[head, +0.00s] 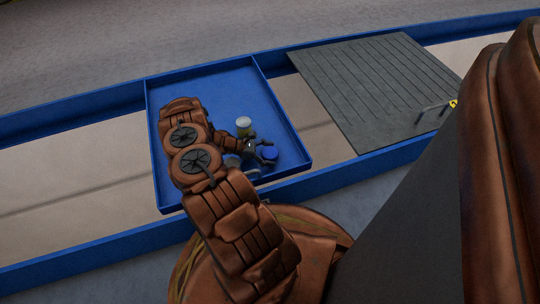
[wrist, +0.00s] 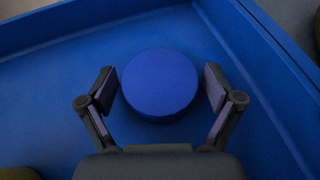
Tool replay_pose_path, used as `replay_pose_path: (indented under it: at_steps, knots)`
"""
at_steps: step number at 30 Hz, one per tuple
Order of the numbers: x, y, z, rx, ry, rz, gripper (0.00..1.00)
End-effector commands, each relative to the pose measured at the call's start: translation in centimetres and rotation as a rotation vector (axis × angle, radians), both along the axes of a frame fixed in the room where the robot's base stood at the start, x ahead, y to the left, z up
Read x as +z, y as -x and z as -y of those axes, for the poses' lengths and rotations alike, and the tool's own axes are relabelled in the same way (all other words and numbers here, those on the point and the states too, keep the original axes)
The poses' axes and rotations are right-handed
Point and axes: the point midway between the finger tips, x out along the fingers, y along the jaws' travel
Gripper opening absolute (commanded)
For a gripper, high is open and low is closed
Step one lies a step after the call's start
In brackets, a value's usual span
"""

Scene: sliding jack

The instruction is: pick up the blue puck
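The blue puck (wrist: 160,84) is a round, flat-topped disc in the blue tray (wrist: 60,85). In the wrist view it sits between the two fingers of my gripper (wrist: 160,88). The fingers are open, one on each side, with a narrow gap at the left finger and a small one at the right. In the head view the blue puck (head: 270,153) shows near the tray's right front corner, with my gripper (head: 262,148) over it and partly hiding it.
Another pale piece (head: 233,161) is partly hidden by my arm. The tray's raised walls are close to the blue puck. A grey ribbed panel (head: 375,85) with a handle lies to the right.

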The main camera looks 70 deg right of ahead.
Motion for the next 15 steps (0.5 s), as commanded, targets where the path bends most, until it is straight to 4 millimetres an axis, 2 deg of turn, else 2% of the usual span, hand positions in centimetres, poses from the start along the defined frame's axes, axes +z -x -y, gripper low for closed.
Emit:
replay_pose_path:
  at_steps: [2,15]
  knots:
    - [0.0,0.0,0.0,0.0,0.0,0.0,0.78]
    - [-0.01,0.0,0.0,0.0,0.0,0.0,0.32]
